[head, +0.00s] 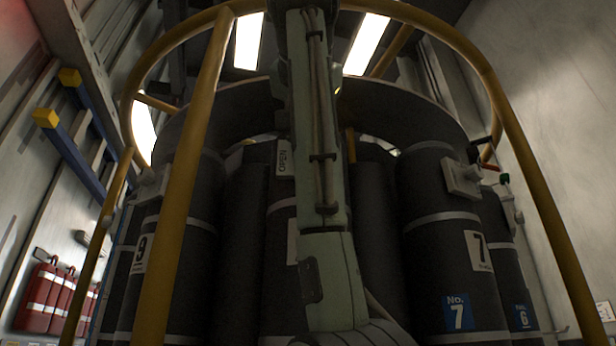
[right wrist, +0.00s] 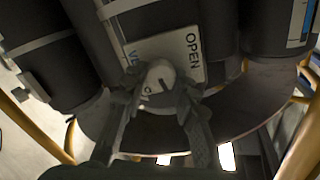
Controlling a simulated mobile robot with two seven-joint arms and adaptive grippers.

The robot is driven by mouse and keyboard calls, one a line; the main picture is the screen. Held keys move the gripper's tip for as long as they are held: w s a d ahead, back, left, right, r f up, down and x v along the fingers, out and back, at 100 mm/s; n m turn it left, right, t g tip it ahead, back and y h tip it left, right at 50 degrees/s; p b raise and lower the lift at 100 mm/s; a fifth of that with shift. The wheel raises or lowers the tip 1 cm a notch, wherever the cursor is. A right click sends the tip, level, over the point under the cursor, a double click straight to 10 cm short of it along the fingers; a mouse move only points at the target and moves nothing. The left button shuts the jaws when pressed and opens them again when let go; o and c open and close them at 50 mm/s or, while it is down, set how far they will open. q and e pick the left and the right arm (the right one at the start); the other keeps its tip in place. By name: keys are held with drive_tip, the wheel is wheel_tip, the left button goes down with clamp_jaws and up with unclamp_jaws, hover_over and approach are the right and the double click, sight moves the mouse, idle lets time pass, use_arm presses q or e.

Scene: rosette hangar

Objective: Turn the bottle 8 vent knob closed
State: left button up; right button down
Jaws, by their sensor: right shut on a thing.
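The vent knob (right wrist: 158,74) is pale and round, on a white plate (right wrist: 148,46) reading "OPEN" at one edge; other lettering is partly covered. My right gripper (right wrist: 154,92) has a finger on each side of the knob and is shut on it. A dark line shows on the knob's face. In the head view the plate (head: 284,158) shows beside my arm, on the middle dark bottle (head: 279,222) between bottles 9 and 7. My arm covers the knob, my right gripper and most of that bottle's number label. My left gripper is in neither view.
Bottle 9 (head: 181,250) stands left, bottle 7 (head: 437,240) right, with bottle 6 (head: 508,262) beyond. A yellow tubular frame (head: 186,190) surrounds the bottles, its uprights in front. Red cylinders (head: 40,297) stand at lower left.

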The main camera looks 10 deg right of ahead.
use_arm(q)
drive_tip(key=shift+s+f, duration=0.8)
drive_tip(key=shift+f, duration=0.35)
use_arm(e)
drive_tip(key=shift+m, duration=1.2)
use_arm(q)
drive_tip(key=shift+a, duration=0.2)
use_arm(e)
drive_tip(key=c, duration=1.2)
unclamp_jaws()
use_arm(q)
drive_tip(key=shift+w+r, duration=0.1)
use_arm(e)
drive_tip(key=shift+s, duration=0.1)
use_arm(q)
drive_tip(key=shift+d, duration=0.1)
use_arm(e)
drive_tip(key=v, duration=0.7)
drive_tip(key=shift+s, duration=0.2)
